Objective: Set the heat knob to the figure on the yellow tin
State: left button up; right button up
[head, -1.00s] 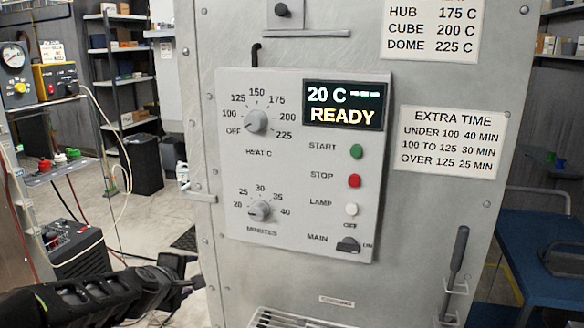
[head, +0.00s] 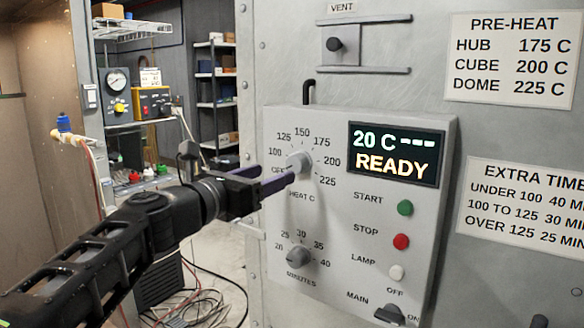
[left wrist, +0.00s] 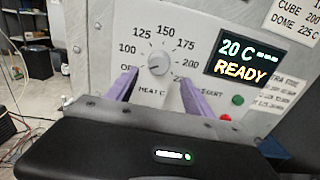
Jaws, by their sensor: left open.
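The heat knob (head: 298,160) is a grey dial on the control panel, with marks from OFF and 100 up to 225. It also shows in the left wrist view (left wrist: 158,63), where its pointer seems to face OFF. My left gripper (head: 276,175) is open in front of the knob. In the left wrist view its purple fingers (left wrist: 157,88) stand either side of and below the knob, not closed on it. Whether they touch it, I cannot tell. No yellow tin is in view. My right gripper is not in view.
The display (head: 394,153) reads 20 C and READY. The minutes knob (head: 299,258) sits below. The start (head: 405,208), stop (head: 401,241) and lamp (head: 397,272) buttons and main switch (head: 390,315) are to the right. A pre-heat sign (head: 512,60) hangs at upper right.

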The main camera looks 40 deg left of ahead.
aim_at(293, 165)
pick_arm(q)
jog(key=shift+a, duration=0.1)
jog(key=w, duration=0.7)
jog(key=shift+w+a+p, duration=0.1)
jog(key=shift+w+p, duration=0.2)
jog(key=shift+p, duration=0.1)
jog(key=shift+c, duration=0.2)
grip_shut()
